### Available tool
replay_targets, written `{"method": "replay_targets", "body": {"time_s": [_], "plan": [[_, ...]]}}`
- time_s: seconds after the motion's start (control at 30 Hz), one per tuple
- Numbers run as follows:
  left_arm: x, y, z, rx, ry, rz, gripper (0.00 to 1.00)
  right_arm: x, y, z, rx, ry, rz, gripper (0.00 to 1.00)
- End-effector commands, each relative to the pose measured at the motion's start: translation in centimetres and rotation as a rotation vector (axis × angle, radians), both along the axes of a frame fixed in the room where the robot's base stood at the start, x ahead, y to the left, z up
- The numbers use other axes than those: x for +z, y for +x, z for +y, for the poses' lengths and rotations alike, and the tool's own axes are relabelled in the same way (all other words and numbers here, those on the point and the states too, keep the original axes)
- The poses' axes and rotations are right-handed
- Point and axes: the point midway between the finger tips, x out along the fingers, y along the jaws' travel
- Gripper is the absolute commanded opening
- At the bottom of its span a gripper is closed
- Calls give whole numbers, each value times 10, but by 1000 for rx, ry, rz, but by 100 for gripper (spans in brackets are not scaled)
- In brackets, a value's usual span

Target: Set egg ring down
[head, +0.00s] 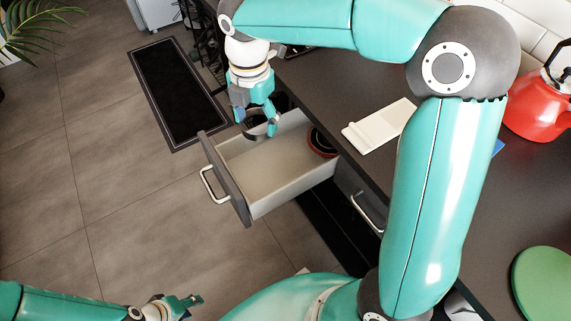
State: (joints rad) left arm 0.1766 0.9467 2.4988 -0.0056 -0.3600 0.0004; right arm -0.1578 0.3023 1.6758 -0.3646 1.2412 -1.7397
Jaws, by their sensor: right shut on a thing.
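My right gripper (257,119) reaches down over the far left corner of an open drawer (262,206). It is shut on a dark ring, the egg ring (256,136), which the fingers partly hide. The ring is at the level of the drawer's far wall; I cannot tell whether it touches the drawer. My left gripper (190,301) is low at the left, over the floor and away from the drawer. Its fingers are too small to tell whether they are open or shut.
A round black and red item (322,141) lies at the drawer's counter end; the drawer floor is otherwise bare. On the counter are a white holder (378,126), a red kettle (540,105) and a green round thing (545,285). A dark mat (178,90) lies on the floor.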

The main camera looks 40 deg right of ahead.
Motion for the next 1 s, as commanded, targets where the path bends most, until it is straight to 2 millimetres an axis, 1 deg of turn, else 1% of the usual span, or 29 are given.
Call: {"method": "replay_targets", "body": {"time_s": [0.17,0.3,0.4,0.5,0.6,0.77,0.87,1.0], "plan": [[-11,0,0,0,0,0,40,-37,-2,-1,10,-2,7,38],[-21,0,0,0,0,0,40,-75,-2,0,8,-1,7,38],[-27,0,0,0,0,0,40,-101,-1,0,9,-1,5,38],[-31,0,0,0,0,0,40,-121,-1,0,7,0,5,38],[-33,0,0,0,0,0,40,-133,-1,0,8,-1,3,38],[-35,0,0,0,0,0,40,-142,-1,0,8,-1,2,38],[-39,0,0,0,0,0,40,-155,0,0,8,0,3,38],[-45,0,0,0,0,0,40,-179,-1,0,9,-1,5,38]]}}
